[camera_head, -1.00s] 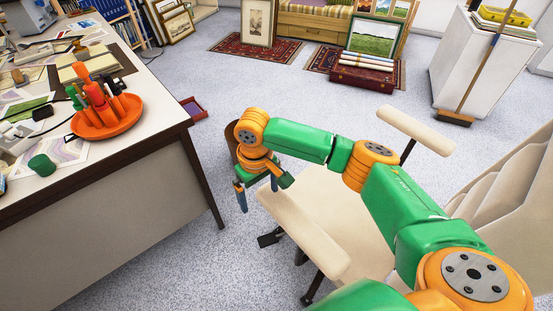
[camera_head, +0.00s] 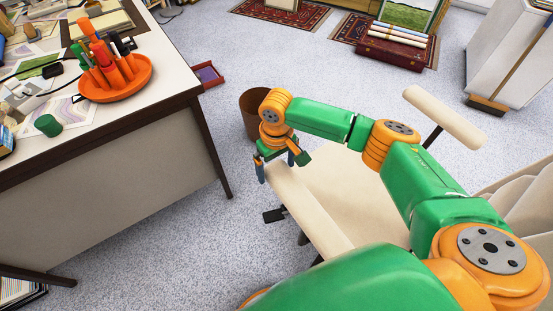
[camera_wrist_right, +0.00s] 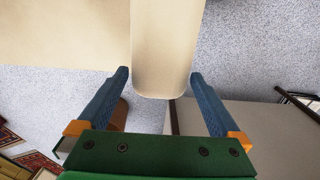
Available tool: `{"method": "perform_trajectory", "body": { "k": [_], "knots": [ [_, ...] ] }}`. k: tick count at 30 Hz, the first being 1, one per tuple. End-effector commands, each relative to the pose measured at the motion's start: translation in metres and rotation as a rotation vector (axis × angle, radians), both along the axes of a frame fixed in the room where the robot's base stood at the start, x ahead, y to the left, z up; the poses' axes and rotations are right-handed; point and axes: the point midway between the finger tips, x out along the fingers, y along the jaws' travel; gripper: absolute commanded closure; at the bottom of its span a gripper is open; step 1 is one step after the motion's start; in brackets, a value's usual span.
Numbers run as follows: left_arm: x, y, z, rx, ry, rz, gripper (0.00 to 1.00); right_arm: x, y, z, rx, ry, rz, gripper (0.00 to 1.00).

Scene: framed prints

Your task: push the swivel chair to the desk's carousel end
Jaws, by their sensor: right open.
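The cream swivel chair (camera_head: 345,185) stands to the right of the desk (camera_head: 120,185), with a gap of floor between them. The orange carousel (camera_head: 118,84), filled with pens and tools, sits on the desk's near right end. My right gripper (camera_head: 275,168) is open at the front end of the chair's near armrest (camera_head: 312,218). In the right wrist view the armrest tip (camera_wrist_right: 163,75) lies between the two blue fingers of the gripper (camera_wrist_right: 160,76), with gaps on both sides. My left gripper is out of view. The chair's base is mostly hidden.
A brown waste bin (camera_head: 250,117) stands behind my right gripper, close to the desk. A small red tray (camera_head: 208,75) lies on the floor by the desk. A red case (camera_head: 392,52) on a rug and a white cabinet (camera_head: 512,65) are farther back. Grey floor between is clear.

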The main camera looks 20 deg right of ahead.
Motion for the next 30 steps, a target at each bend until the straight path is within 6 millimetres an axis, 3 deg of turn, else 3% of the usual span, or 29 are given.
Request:
{"method": "perform_trajectory", "body": {
  "k": [4, 14, 25, 30],
  "knots": [
    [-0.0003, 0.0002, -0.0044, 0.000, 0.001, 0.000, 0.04, -0.0002, -0.0001, -0.0149, 0.000, 0.001, -0.001, 0.00],
    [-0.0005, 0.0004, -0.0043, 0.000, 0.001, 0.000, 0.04, -0.0001, 0.0000, -0.0170, 0.000, 0.000, 0.000, 0.00],
    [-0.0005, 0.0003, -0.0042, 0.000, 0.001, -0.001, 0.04, 0.0000, -0.0001, -0.0167, 0.000, -0.001, 0.000, 1.00],
    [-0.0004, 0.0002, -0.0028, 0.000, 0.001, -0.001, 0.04, 0.0000, -0.0003, -0.0160, 0.000, 0.000, -0.001, 1.00]
  ]
}}
